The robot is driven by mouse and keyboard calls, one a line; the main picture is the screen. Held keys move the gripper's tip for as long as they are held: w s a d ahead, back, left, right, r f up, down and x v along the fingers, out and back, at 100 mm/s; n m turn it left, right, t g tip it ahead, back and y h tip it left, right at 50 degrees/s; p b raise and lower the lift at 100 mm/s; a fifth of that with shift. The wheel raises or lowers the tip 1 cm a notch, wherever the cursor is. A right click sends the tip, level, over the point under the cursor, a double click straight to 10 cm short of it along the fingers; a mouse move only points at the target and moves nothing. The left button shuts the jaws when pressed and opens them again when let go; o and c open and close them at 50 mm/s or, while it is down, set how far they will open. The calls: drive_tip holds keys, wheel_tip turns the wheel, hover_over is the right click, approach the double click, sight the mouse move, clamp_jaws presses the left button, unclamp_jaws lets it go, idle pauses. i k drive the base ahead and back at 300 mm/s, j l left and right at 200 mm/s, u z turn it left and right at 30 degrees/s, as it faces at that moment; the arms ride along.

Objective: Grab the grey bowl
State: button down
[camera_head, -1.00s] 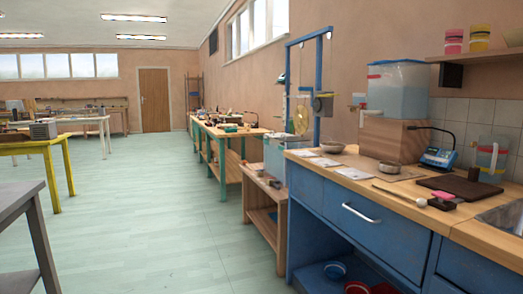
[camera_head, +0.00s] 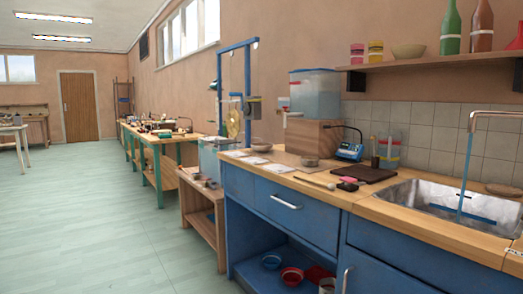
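A small grey bowl (camera_head: 248,149) sits on the wooden counter top (camera_head: 350,190), toward its far left end near the wall. I cannot tell which of the two is the grey bowl meant. Both look upright, and their insides are too small to make out. My gripper is not in view.
White sheets (camera_head: 257,161) lie on the counter near the bowl. A wooden box (camera_head: 310,137) carries a blue-tinted water tank (camera_head: 314,94). A beater (camera_head: 316,181), a dark board (camera_head: 366,173) and a sink (camera_head: 460,205) lie further right. The floor (camera_head: 110,230) at left is clear.

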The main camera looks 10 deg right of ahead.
sight(260, 148)
drive_tip(key=i+j, duration=0.2)
drive_tip(key=i, duration=0.3)
drive_tip(key=i+j, duration=0.15)
drive_tip(key=i, duration=0.3)
drive_tip(key=i+j+u, duration=0.1)
drive_tip(key=i, duration=0.4)
drive_tip(key=j, duration=0.1)
